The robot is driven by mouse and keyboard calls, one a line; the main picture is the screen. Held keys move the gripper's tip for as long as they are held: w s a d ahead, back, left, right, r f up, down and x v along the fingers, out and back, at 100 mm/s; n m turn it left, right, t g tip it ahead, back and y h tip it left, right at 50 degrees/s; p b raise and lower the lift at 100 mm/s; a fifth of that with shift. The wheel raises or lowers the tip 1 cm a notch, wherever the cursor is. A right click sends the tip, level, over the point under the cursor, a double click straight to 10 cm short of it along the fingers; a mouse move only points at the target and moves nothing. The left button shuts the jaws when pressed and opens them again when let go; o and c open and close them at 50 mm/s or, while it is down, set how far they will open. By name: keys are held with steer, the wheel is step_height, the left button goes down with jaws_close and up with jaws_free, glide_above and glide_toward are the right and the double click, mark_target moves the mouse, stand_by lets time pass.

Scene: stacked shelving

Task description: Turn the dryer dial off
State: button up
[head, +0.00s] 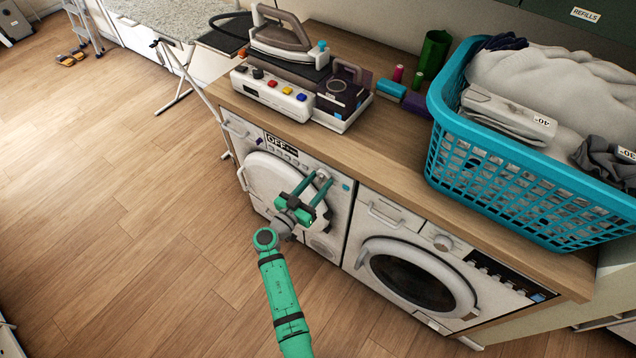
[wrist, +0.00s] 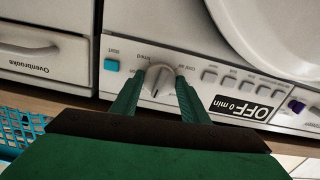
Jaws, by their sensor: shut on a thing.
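The dryer (head: 270,180) is the left of two white machines under the wooden counter, its round door facing out. Its dial (wrist: 160,76) is a pale knob on the control panel, seen upside down in the wrist view. The dryer's display (wrist: 241,108) reads "OFF 0 min" and also shows in the head view (head: 282,147). My green gripper (wrist: 158,82) has one finger on each side of the dial and is shut on it. In the head view my gripper (head: 318,180) reaches the panel's right end, and its fingers partly hide the dial.
A teal start button (wrist: 112,65) and a row of grey buttons (wrist: 229,82) flank the dial. A washing machine (head: 400,255) stands right of the dryer. A blue laundry basket (head: 530,190) and an iron (head: 280,38) sit on the counter.

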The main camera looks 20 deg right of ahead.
steer(key=shift+n, duration=1)
steer(key=o, duration=1.1)
steer(key=shift+s+a, duration=0.1)
steer(key=v, duration=1)
steer(key=shift+s+a, duration=0.2)
steer(key=shift+a, duration=0.05)
steer(key=shift+d, duration=0.1)
steer(key=shift+s+f, duration=0.1)
